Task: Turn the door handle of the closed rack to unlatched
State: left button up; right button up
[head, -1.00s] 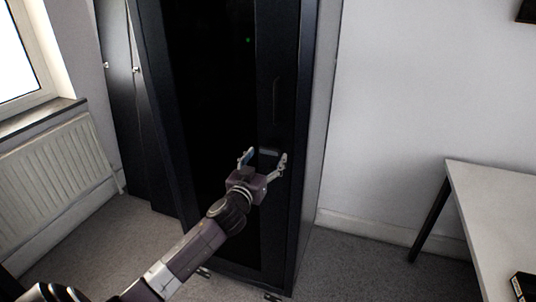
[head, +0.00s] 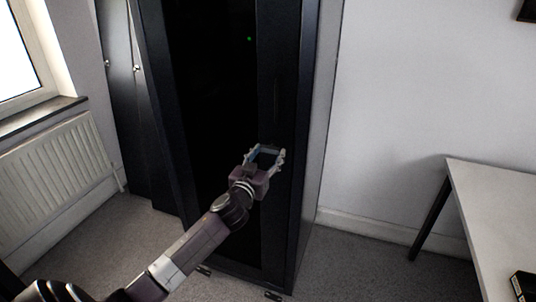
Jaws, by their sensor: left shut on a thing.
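The closed rack (head: 214,115) is a tall black cabinet with a dark door, standing in the middle of the head view. Its door handle (head: 267,150) shows as a small grey-blue piece low on the right door frame, partly hidden by my fingers. My left gripper (head: 265,156) is at the handle, with one finger on each side, and is shut on it. The handle's exact angle is hard to make out against the dark door. My right gripper is not in view.
A white table (head: 495,205) with a dark box (head: 523,285) stands at the right. A radiator (head: 65,163) is under the window at the left. Dark cabinets (head: 130,95) stand left of the rack. Carpet is clear between rack and table.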

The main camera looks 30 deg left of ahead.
pick_arm(q)
jog(key=m+p, duration=0.1)
jog(key=m, duration=0.3)
jog(key=m+p, duration=0.1)
jog(key=m, duration=0.3)
jog(key=shift+m, duration=0.3)
jog(key=m+p, duration=0.1)
jog(key=m, duration=0.4)
jog(key=shift+m+p, duration=0.4)
jog(key=shift+m, duration=1.7)
jog(key=o, duration=1.2)
jog(key=shift+c, duration=0.2)
